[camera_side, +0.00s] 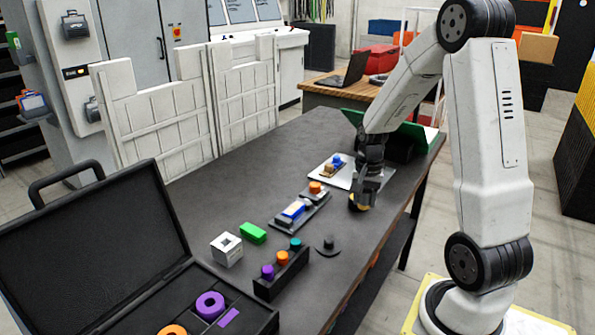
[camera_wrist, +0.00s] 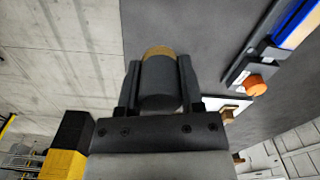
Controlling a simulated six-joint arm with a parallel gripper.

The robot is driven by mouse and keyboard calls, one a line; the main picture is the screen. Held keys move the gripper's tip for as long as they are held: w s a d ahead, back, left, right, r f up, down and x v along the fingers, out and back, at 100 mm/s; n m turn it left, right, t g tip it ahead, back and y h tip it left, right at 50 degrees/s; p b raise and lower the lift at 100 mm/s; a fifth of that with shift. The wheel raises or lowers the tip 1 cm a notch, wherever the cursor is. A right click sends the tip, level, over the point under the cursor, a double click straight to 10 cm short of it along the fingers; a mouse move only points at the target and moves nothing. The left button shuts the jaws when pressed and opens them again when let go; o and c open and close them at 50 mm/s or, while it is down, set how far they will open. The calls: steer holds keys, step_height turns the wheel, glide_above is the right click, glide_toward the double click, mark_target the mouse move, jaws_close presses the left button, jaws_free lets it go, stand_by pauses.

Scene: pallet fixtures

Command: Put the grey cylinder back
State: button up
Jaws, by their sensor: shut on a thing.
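My gripper (camera_wrist: 159,78) is shut on the grey cylinder (camera_wrist: 160,88), which sits between its two fingers in the wrist view. A tan-gold round part (camera_wrist: 158,51) shows just past the cylinder's far end; I cannot tell whether it belongs to the cylinder or is separate. In the side view my gripper (camera_side: 365,196) points down low over the right side of the dark table, with the gold part (camera_side: 360,203) at its fingertips. The grey cylinder is mostly hidden there by the fingers. I cannot tell whether what it holds touches the table.
Left of my gripper are a fixture with a blue-and-white part (camera_side: 293,211), an orange cylinder (camera_side: 315,187) and a white plate (camera_side: 345,180). Nearer are a dark round peg base (camera_side: 328,248), a black rack (camera_side: 267,290), a green block (camera_side: 252,233), a white cube (camera_side: 226,254) and an open case (camera_side: 95,245).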

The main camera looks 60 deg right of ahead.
glide_above(349, 223)
steer(key=shift+s+a+f, duration=0.1)
steer(key=shift+f, duration=1.3)
steer(key=shift+s+a+f, duration=0.1)
steer(key=shift+f, duration=1.25)
steer(key=shift+w+d+f, duration=0.15)
steer(key=shift+w+f, duration=0.05)
steer(key=shift+f, duration=1.65)
steer(key=shift+f, duration=0.1)
steer(key=o, duration=1.1)
step_height(349, 223, up, 12)
